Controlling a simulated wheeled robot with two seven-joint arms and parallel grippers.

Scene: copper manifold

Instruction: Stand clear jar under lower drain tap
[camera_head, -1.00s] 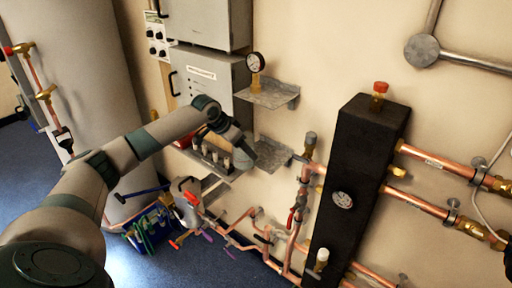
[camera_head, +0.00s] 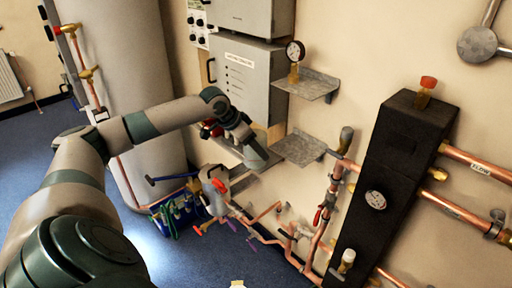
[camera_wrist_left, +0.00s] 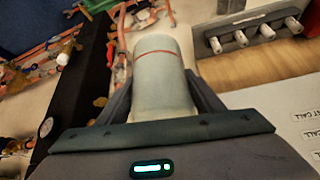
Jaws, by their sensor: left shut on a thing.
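My left gripper (camera_wrist_left: 160,100) is shut on the clear jar (camera_wrist_left: 160,72), a pale, see-through cylinder with a red line around it, in the left wrist view. In the head view my left gripper (camera_head: 254,158) is in front of the wall, just left of the lower grey shelf; the jar cannot be made out there. Copper pipes with a red-handled valve (camera_head: 318,216) run low along the wall. An orange-red handle (camera_head: 200,231) sits low near a grey vessel; I cannot tell which fitting is the lower drain tap. My right gripper is not in view.
The lower shelf (camera_head: 303,149) looks bare. The upper shelf (camera_head: 310,87) holds a gauge (camera_head: 294,52). A black manifold block (camera_head: 385,190) stands right of the pipes. A tool bag (camera_head: 180,215) is on the blue floor (camera_head: 175,265). A row of white-tipped pegs (camera_wrist_left: 255,35) shows in the wrist view.

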